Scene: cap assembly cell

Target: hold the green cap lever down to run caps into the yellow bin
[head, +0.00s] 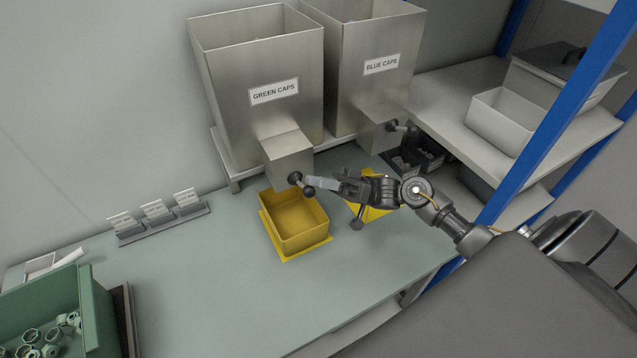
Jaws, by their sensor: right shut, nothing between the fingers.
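The green caps dispenser (257,100) is a metal hopper labelled GREEN CAPS with a chute box (287,158) low on its front. Its lever (296,179), with a dark round knob, sticks out from the chute. The yellow bin (294,223) stands under the chute on a yellow mat; the part of its floor that shows looks empty. My right gripper (312,184) reaches in from the right, shut and empty, its fingertips at the lever knob. I cannot tell whether they touch it. My left gripper is not in view.
The blue caps hopper (370,75) stands to the right with its own lever (402,126). A blue-posted shelf with a grey bin (500,120) is at the right. The table's middle is clear.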

